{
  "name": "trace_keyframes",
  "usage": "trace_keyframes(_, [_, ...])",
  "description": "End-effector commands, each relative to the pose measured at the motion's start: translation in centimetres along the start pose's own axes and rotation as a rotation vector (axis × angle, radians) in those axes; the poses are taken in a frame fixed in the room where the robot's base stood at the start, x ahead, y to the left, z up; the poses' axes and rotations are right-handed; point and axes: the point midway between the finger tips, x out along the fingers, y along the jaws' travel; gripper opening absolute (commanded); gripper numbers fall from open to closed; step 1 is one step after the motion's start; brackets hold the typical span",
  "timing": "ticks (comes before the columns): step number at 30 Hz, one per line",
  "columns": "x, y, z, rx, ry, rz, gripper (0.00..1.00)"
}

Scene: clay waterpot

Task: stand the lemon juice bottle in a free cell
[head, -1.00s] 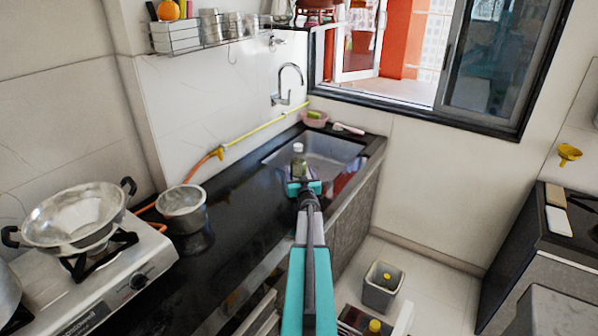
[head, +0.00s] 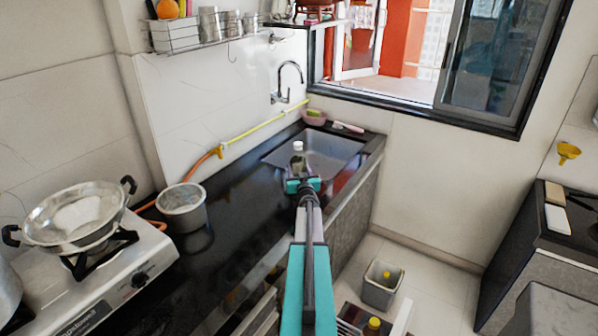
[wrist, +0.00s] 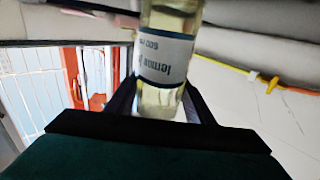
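The lemon juice bottle (wrist: 165,60) is between the fingers of my gripper (wrist: 165,105) in the wrist view. It holds pale yellow liquid and has a white label reading "lemon", upside down in that view. In the head view the bottle (head: 299,164) stands upright with its white cap up, just beyond my gripper (head: 303,184), in front of the sink. The gripper appears shut on the bottle's body. I cannot tell whether the bottle's base touches anything. At the bottom edge, a partly cut-off holder (head: 349,312) has a yellow-capped item (head: 374,324) in it; its cells cannot be made out.
The sink (head: 325,157) is set in the black counter (head: 228,222). A metal pot (head: 182,209) and a stove with a wok (head: 75,217) are at left. A grey bin (head: 381,287) stands on the floor at right. A yellow hose (head: 262,127) runs along the wall.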

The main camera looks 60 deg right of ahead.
Motion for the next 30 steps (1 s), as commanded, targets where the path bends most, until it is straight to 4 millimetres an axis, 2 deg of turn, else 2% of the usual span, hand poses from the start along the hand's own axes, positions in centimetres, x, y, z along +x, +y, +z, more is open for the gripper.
trace_keyframes(1, [0.0,0.0,0.0,0.0,0.0,0.0,0.31])
trace_keyframes(5, [0.0,0.0,0.0,0.001,0.0,0.0,0.09])
trace_keyframes(6, [0.0,0.0,-0.2,0.001,0.003,-0.001,0.08])
trace_keyframes(19, [0.0,0.0,-0.7,0.001,0.004,-0.001,0.08])
trace_keyframes(23, [0.0,-0.1,-1.6,0.0,0.004,-0.001,0.08])
trace_keyframes(29, [-0.1,-0.1,-3.8,-0.001,0.004,-0.001,0.08])
trace_keyframes(30, [-0.7,0.0,-3.7,0.0,0.002,0.0,0.08])
